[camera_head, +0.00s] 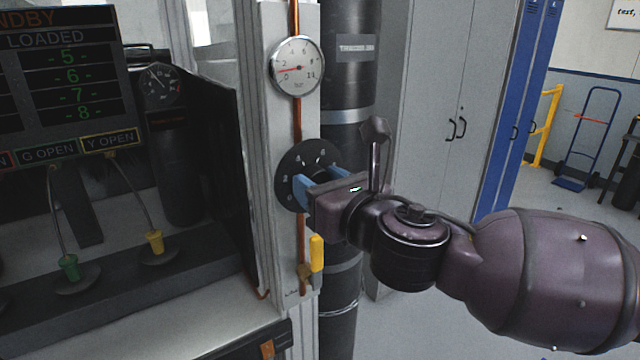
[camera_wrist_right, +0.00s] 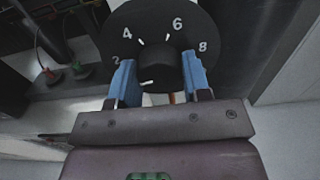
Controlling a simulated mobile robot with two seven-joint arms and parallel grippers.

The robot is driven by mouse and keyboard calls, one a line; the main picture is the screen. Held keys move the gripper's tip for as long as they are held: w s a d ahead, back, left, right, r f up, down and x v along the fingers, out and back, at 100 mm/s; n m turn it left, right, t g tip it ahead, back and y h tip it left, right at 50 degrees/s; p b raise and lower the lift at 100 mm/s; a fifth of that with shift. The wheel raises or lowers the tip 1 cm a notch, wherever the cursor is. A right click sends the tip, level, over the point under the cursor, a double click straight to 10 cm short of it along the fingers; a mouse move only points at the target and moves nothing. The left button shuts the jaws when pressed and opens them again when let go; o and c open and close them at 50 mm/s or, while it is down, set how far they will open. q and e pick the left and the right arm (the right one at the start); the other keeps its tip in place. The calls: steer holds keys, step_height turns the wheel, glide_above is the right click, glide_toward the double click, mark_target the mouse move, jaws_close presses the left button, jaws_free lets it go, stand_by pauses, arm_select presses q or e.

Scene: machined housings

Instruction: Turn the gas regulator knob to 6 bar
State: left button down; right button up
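The gas regulator's black round dial plate (camera_head: 287,186) is on a pale post, with white numbers on it. In the right wrist view the dial (camera_wrist_right: 131,20) shows 2, 4, 6 and 8 around a dark knob (camera_wrist_right: 157,66). A white line shows low on the knob's left, below the 2. My right gripper (camera_head: 318,182) reaches in from the right. Its blue fingers (camera_wrist_right: 159,78) stand on either side of the knob; whether both press on it I cannot tell. The round gauge (camera_head: 297,66) above has its red needle pointing left, near the low end. My left gripper is out of view.
A copper pipe (camera_head: 297,122) runs between gauge and dial, with a yellow-handled valve (camera_head: 316,253) below. A dark cylinder (camera_head: 345,120) stands close behind. A panel with a screen (camera_head: 60,75) is at left. Grey cabinets (camera_head: 435,110) stand behind; open floor lies at right.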

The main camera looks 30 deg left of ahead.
steer(key=shift+c, duration=1)
steer(key=shift+m, duration=0.3)
steer(key=m, duration=0.4)
steer(key=shift+m, duration=0.3)
steer(key=m, duration=0.3)
steer(key=shift+s+m, duration=0.1)
steer(key=shift+m, duration=0.3)
steer(key=m, duration=0.3)
steer(key=m+p, duration=0.1)
steer(key=m, duration=0.5)
steer(key=shift+r+m, duration=0.1)
steer(key=shift+m, duration=0.3)
steer(key=m, duration=0.6)
